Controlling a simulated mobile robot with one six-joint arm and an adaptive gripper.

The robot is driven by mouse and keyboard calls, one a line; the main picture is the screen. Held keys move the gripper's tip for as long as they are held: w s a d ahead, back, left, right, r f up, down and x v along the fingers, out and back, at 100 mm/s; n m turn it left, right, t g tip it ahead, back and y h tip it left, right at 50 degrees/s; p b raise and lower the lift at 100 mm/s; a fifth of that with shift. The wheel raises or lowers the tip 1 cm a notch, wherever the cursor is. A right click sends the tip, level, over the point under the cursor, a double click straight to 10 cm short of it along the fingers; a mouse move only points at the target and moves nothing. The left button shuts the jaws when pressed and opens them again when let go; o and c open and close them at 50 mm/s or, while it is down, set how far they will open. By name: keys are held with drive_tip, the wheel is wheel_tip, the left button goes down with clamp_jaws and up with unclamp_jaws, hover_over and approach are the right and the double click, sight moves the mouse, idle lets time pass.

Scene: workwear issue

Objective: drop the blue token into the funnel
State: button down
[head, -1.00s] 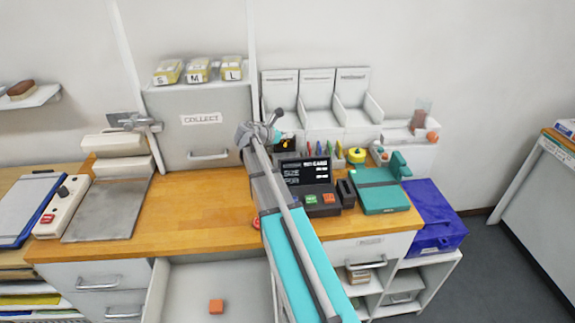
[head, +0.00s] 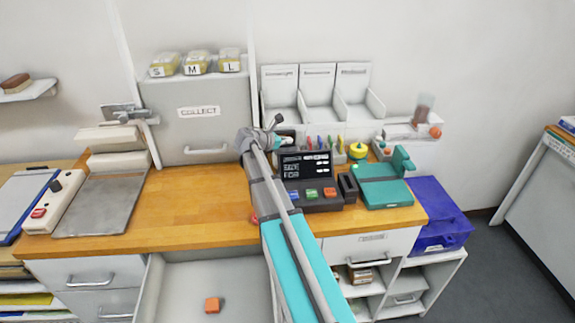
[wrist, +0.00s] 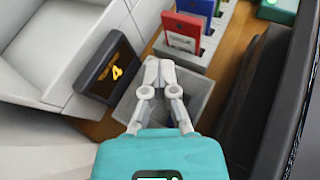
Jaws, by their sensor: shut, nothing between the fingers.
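My gripper (wrist: 158,72) is shut and empty in the wrist view, its fingertips over a grey square open-topped container (wrist: 200,92). This container may be the funnel; its inside is mostly hidden by my fingers. In the head view my gripper (head: 272,127) is small at the back of the wooden counter, partly hidden behind my wrist.
A black panel with a lit orange symbol (wrist: 112,70) stands left of the container. A red card (wrist: 182,32) stands in a holder beyond. A card terminal (head: 310,180) and teal device (head: 382,188) are nearby. The open drawer holds an orange block (head: 212,305).

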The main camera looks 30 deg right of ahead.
drive_tip(key=shift+f, duration=0.4)
drive_tip(key=c, duration=1.4)
unclamp_jaws()
drive_tip(key=c, duration=0.9)
unclamp_jaws()
drive_tip(key=shift+o, duration=0.2)
drive_tip(key=shift+r, duration=0.1)
